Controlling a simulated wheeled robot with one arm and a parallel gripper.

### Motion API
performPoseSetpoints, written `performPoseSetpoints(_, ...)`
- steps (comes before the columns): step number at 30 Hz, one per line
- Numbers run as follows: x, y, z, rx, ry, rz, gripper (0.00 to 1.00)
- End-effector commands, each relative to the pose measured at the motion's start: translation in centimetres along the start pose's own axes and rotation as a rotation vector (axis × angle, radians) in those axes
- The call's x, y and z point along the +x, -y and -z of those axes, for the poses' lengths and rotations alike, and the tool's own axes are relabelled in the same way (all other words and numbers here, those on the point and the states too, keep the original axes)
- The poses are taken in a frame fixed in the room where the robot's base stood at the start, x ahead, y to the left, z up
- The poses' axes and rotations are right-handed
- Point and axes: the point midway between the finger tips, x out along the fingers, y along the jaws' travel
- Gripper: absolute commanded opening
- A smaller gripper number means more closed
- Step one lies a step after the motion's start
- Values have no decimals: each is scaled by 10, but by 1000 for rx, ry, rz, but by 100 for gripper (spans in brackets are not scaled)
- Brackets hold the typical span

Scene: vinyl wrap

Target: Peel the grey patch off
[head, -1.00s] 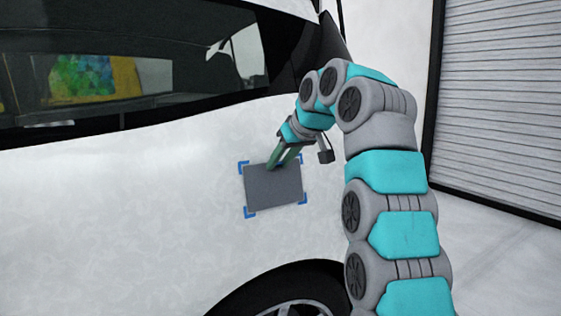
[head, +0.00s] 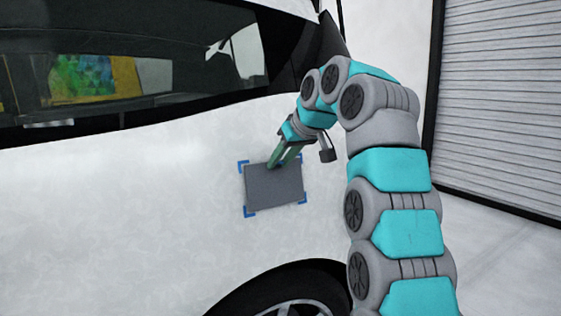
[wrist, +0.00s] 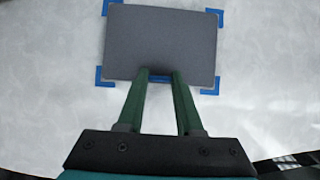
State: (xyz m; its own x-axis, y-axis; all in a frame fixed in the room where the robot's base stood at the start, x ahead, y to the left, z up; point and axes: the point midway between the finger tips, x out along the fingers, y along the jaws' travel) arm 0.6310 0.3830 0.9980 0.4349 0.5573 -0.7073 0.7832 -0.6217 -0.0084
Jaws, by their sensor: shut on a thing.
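The grey patch (head: 272,188) is a flat dark rectangle on the white car side panel. Blue corner marks frame it. It also shows in the wrist view (wrist: 162,42), where it looks mostly flat against the panel. My gripper (head: 273,165) reaches down to the patch's upper edge in the head view. In the wrist view, the two green fingertips (wrist: 161,73) are close together at the middle of the patch's near edge, shut on it. The small bit of edge between the fingertips is partly hidden.
The car's dark side window (head: 130,75) is above the patch and its wheel arch (head: 300,280) is below. A white roller shutter (head: 505,110) stands at the right. The panel left of the patch is bare.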

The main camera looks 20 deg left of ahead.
Motion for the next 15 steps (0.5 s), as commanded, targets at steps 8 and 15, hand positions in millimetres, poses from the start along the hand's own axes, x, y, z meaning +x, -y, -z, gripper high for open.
performPoseSetpoints(8, -3, 0, -2, 0, -1, 0, 0)
performPoseSetpoints(15, -6, 0, -4, -1, -1, 0, 0)
